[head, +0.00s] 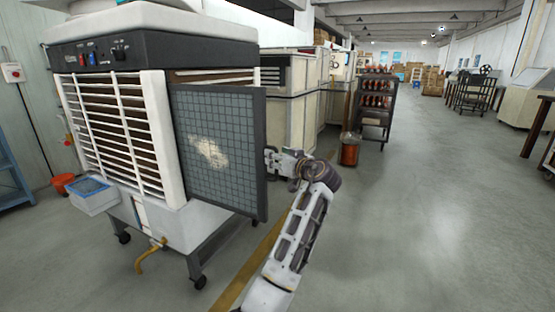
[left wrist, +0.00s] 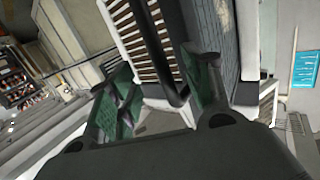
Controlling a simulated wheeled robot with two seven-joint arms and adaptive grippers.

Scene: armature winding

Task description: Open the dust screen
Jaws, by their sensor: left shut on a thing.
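The dust screen (head: 218,145) is a grey gridded panel with a pale dusty patch. It stands swung out at an angle from the side of the white air cooler (head: 110,120), with a gap showing behind it. My left gripper (head: 272,160) is at the screen's right edge, shut on its dark handle. In the left wrist view the dark handle bar (left wrist: 172,75) runs between my green-padded fingers (left wrist: 160,92), and part of the gridded screen (left wrist: 217,45) shows beyond. The exact finger contact is partly hidden. My right gripper is not in view.
A blue-white basin (head: 92,197) hangs at the cooler's lower front. A yellow tap pipe (head: 150,256) sticks out below it. The floor (head: 430,220) to the right is clear.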

